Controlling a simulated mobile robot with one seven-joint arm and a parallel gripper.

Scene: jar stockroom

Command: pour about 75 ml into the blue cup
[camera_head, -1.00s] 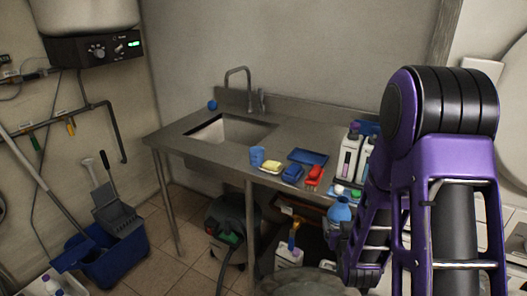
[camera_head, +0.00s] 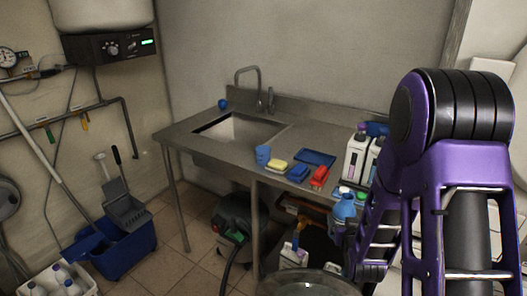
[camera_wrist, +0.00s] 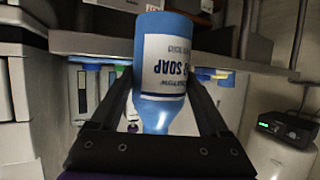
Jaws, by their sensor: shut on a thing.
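A blue bottle (camera_head: 345,207) with a white label reading "SOAP" is in my gripper. In the head view it looks upright, in front of the counter's right part. In the wrist view the bottle (camera_wrist: 163,100) fills the middle, with my gripper's (camera_wrist: 162,82) fingers closed on its two sides. The blue cup (camera_head: 263,155) stands upright near the counter's front edge, to the left of and beyond the bottle. It appears empty-handed of any contact; the inside of the cup cannot be made out.
The steel counter (camera_head: 218,152) holds a yellow sponge (camera_head: 277,167), a blue sponge (camera_head: 298,173), a red brush (camera_head: 319,176), a blue tray (camera_head: 317,158) and white bottles (camera_head: 355,155). A sink (camera_head: 238,128) lies left. A vacuum (camera_head: 235,222) stands underneath.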

